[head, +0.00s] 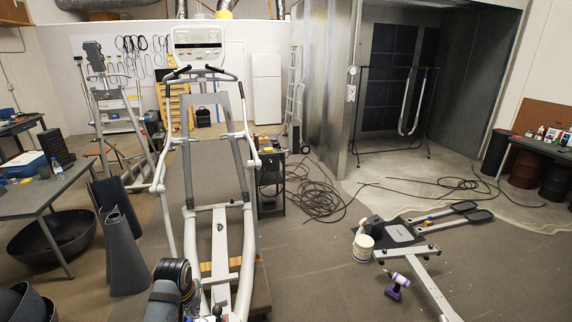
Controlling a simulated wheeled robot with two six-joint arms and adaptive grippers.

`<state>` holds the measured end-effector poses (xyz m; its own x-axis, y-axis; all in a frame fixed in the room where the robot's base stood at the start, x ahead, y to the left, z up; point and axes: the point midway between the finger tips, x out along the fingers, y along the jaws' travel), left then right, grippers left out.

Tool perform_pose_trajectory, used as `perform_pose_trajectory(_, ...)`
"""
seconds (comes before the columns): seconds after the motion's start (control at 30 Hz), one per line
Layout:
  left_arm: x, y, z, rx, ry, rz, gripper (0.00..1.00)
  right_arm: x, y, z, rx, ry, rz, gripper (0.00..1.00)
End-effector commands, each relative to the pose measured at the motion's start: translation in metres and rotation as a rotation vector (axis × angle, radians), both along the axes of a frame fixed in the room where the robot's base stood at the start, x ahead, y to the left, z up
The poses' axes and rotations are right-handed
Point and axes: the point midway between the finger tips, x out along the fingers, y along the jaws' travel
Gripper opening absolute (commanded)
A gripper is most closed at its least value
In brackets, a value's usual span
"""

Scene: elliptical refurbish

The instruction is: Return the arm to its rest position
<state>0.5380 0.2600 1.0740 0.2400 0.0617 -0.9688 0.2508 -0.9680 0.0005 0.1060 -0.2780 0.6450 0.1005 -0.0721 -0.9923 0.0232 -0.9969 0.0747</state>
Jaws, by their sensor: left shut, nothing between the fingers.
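My left arm shows at the bottom of the head view, left of centre, as a dark ringed joint and a grey link. My left gripper (213,313) is small and partly cut off at the bottom edge, in front of the lower frame of the elliptical trainer (219,250). It is shut and holds nothing. Whether it touches the frame cannot be told. The trainer stands upright, with a light grey frame and a console (198,45) on top. My right gripper is not in view.
A grey table (45,190) stands left, with rolled mats (122,250) beside it. A detached base with pedals (425,270), a white bucket (363,247) and a purple drill (397,287) are on the floor at right. Loose hoses (315,198) lie behind. Carpet between trainer and bucket is clear.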

Motion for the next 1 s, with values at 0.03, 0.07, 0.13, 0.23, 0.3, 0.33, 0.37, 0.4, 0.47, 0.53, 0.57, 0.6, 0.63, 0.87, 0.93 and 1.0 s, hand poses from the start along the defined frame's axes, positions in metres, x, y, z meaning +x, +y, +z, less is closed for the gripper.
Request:
perform_pose_trajectory(0.03, 0.000, 0.000, 0.000, 0.000, 0.000, 0.000, 0.00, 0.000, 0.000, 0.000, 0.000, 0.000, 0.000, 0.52)
perform_pose_trajectory(0.07, 0.000, 0.000, 0.000, 0.000, 0.000, 0.000, 0.00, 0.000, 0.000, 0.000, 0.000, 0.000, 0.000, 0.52)
perform_pose_trajectory(0.13, 0.000, 0.000, 0.000, 0.000, 0.000, 0.000, 0.00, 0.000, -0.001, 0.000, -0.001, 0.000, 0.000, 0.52)
perform_pose_trajectory(0.23, -0.001, 0.000, 0.000, 0.001, 0.001, -0.001, 0.00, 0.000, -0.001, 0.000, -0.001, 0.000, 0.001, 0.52)
perform_pose_trajectory(0.3, -0.007, 0.000, -0.004, 0.004, 0.002, -0.008, 0.00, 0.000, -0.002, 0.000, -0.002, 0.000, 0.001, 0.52)
perform_pose_trajectory(0.33, -0.013, 0.000, -0.007, 0.007, 0.001, -0.016, 0.00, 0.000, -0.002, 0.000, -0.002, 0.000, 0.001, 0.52)
perform_pose_trajectory(0.37, -0.021, -0.001, -0.010, 0.012, 0.001, -0.025, 0.00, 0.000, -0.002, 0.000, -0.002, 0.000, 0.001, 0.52)
perform_pose_trajectory(0.4, -0.034, -0.001, -0.015, 0.019, -0.001, -0.043, 0.00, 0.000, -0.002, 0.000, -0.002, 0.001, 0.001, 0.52)
perform_pose_trajectory(0.47, -0.060, -0.003, -0.023, 0.032, -0.005, -0.077, 0.00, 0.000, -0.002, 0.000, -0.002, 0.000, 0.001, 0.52)
perform_pose_trajectory(0.53, -0.091, -0.006, -0.027, 0.049, -0.014, -0.122, 0.00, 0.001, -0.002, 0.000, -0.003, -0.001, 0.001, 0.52)
perform_pose_trajectory(0.57, -0.103, -0.007, -0.028, 0.054, -0.018, -0.139, 0.00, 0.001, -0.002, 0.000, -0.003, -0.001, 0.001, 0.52)
perform_pose_trajectory(0.6, -0.117, -0.008, -0.027, 0.061, -0.023, -0.161, 0.00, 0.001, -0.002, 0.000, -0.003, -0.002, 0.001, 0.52)
perform_pose_trajectory(0.63, -0.127, -0.009, -0.027, 0.066, -0.026, -0.175, 0.00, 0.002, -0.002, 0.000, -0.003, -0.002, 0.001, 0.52)
perform_pose_trajectory(0.87, -0.185, -0.015, -0.016, 0.092, -0.042, -0.262, 0.00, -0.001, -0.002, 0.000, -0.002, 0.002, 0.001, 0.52)
perform_pose_trajectory(0.93, -0.199, -0.017, -0.011, 0.098, -0.047, -0.283, 0.00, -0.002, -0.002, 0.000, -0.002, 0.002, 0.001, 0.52)
perform_pose_trajectory(1.0, -0.213, -0.018, -0.005, 0.103, -0.051, -0.305, 0.00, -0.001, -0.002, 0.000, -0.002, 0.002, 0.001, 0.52)
